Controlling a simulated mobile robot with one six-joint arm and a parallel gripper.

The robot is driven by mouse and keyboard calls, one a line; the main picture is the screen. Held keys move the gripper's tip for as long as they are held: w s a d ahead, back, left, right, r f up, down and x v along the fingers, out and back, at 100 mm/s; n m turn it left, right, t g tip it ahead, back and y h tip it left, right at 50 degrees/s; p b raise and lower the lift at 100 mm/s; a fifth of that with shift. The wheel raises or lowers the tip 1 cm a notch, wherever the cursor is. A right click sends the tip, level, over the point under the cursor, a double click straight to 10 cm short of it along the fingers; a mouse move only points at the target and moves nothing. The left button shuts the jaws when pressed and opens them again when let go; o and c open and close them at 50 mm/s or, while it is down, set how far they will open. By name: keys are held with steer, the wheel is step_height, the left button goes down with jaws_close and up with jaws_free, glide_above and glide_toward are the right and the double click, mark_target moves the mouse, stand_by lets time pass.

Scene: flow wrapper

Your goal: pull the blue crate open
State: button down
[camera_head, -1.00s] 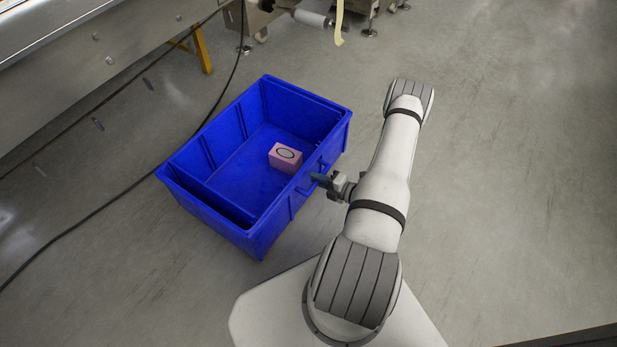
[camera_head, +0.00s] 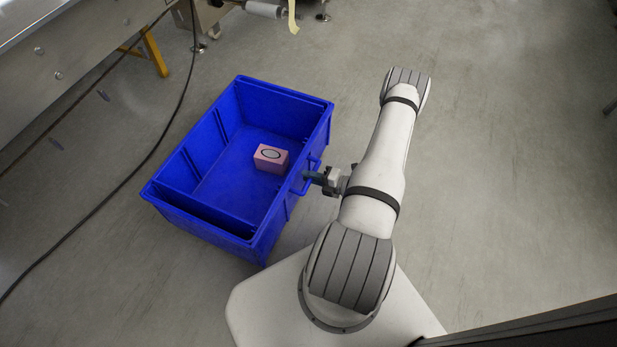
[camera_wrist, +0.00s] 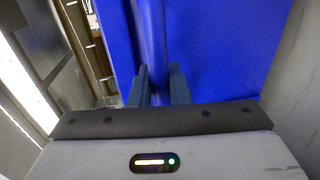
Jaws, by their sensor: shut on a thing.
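The blue crate (camera_head: 168,205) stands on the floor left of my arm in the head view, open at the top. A small pink box (camera_head: 271,157) with an oval mark lies inside it, near the wall on my arm's side. My gripper (camera_head: 308,176) is at the handle (camera_head: 313,163) on that wall. In the wrist view, the two fingers of my gripper (camera_wrist: 158,88) are shut around the blue handle bar (camera_wrist: 150,45), with the crate wall (camera_wrist: 225,45) behind it. The exact contact at the fingertips is partly hidden.
A metal machine (camera_head: 70,65) with a yellow leg (camera_head: 155,54) stands at the upper left. A black cable (camera_head: 128,176) runs over the floor left of the crate. The grey floor (camera_head: 510,170) to the right is clear. A dark edge (camera_head: 540,325) shows at the lower right.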

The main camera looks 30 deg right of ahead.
steer(key=c, duration=1.4)
jaws_free()
steer(key=shift+a, duration=0.1)
steer(key=p+v, duration=0.2)
steer(key=v, duration=0.5)
steer(key=shift+s+d, duration=0.25)
steer(key=shift+s, duration=0.05)
